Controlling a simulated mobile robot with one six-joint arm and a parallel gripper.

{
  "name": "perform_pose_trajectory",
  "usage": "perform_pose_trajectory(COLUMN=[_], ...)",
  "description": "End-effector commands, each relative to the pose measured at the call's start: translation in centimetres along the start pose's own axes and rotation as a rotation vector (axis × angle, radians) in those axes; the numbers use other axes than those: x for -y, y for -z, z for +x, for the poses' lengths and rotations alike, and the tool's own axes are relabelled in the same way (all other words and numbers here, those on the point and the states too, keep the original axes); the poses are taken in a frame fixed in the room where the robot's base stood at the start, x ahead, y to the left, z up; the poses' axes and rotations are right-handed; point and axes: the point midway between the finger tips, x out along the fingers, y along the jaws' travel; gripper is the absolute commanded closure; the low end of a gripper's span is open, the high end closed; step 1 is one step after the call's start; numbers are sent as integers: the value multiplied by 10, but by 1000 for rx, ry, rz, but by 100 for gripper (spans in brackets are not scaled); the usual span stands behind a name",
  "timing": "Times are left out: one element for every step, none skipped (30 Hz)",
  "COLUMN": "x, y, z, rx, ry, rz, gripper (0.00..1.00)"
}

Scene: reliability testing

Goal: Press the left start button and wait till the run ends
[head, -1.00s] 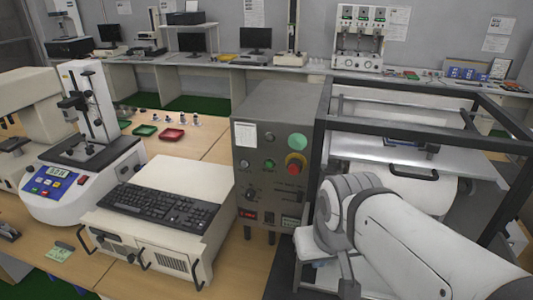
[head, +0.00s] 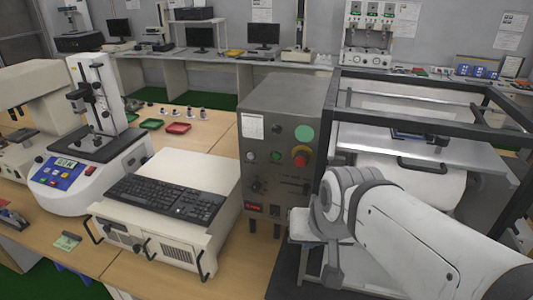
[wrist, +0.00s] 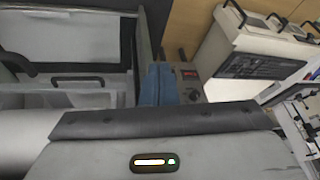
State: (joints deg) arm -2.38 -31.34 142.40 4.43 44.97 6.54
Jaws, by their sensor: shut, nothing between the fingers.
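A grey control box (head: 280,180) stands right of centre in the head view. Its front has a small pale button (head: 250,156), a small green button (head: 275,156) and a red mushroom knob on a yellow ring (head: 301,157). Below them is a red display (head: 254,208), which also shows in the wrist view (wrist: 190,73). A smaller tester (head: 95,165) with a blue key panel (head: 62,173) stands at the left. My gripper (wrist: 158,72) seems shut and empty in the wrist view, apart from the buttons. In the head view my arm hides its fingertips.
A white cabinet (head: 170,235) with a black keyboard (head: 165,197) on top stands between the tester and the box. A black metal frame (head: 430,83) surrounds a machine at the right, behind my arm. Small red (head: 178,128) and green trays lie on the wooden bench (head: 215,125).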

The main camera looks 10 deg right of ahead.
Motion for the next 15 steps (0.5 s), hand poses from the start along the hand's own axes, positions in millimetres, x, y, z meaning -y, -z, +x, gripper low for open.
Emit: perform_pose_trajectory(x=[13,22,34,44,54,66,75,83,93,100,105,112,117,121,125], y=[7,14,25,34,42,53,61,69,79,86,92,100,106,111,116], z=[16,21,26,30,33,37,38,39,40,40,40,40,39,39,38], rx=[-50,-84,-132,-168,-201,-242,-271,-297,-327,-346,-365,-384,-397,-408,-420], ry=[47,80,132,174,218,278,324,371,432,477,521,578,619,659,710], rz=[63,115,192,254,320,409,476,546,637,704,770,855,916,977,1056], gripper=[100,100,100,100,100,100,100,100,100,100,100,100,100,100,100])
